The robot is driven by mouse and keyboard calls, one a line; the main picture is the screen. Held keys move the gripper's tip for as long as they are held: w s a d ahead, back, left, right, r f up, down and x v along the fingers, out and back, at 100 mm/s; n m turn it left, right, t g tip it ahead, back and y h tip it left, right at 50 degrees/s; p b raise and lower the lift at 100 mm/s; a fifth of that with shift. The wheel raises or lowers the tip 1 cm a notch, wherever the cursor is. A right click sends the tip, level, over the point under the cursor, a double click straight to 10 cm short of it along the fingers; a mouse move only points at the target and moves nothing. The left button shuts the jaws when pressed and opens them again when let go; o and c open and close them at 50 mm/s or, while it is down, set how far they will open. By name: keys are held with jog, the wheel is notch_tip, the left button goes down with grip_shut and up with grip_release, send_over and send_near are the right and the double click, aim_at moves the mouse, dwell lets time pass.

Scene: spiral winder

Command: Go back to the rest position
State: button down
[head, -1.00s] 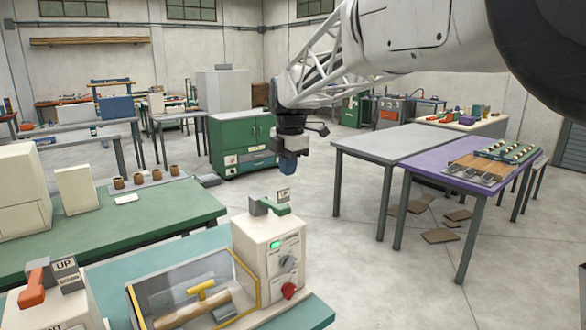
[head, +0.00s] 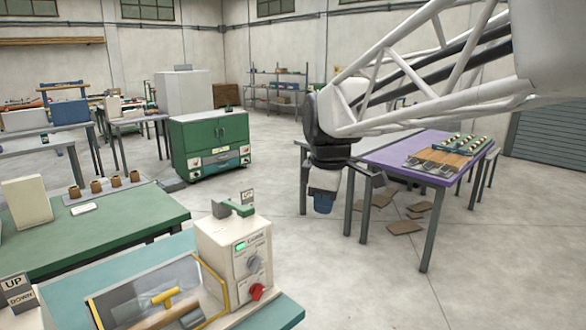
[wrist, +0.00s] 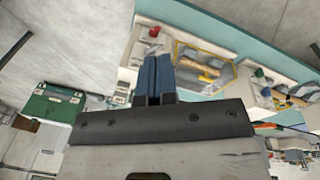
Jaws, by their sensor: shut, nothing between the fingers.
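My gripper (head: 322,203) hangs from the end of my arm, right of the middle of the head view, over open floor in front of the tables. It points down and holds nothing. In the wrist view its two blue fingers (wrist: 155,80) are together. The spiral winder machine (head: 240,262) stands at the bottom of the head view, well apart from my gripper. It has a white control box with a red knob and a clear-windowed, yellow-edged cover. The machine also shows in the wrist view (wrist: 143,45), beyond the fingers.
A purple table (head: 385,155) with trays stands behind my arm at the right. A green cabinet (head: 208,143) stands at the back. A green bench (head: 110,225) with several brown spools is at the left.

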jog(key=s+d+f+m, duration=0.4)
jog(key=s+m, duration=0.1)
jog(key=s, duration=0.3)
jog(key=s+d+f+m, duration=0.4)
jog(key=s+m, duration=0.1)
jog(key=s, duration=0.3)
jog(key=s+d+f+m+t, duration=0.1)
jog(key=s+d+f+m, duration=0.3)
jog(key=s, duration=0.4)
jog(key=shift+s+d+m+h, duration=0.15)
jog(key=shift+m+h, duration=0.15)
jog(key=shift+m, duration=0.3)
jog(key=shift+r, duration=0.1)
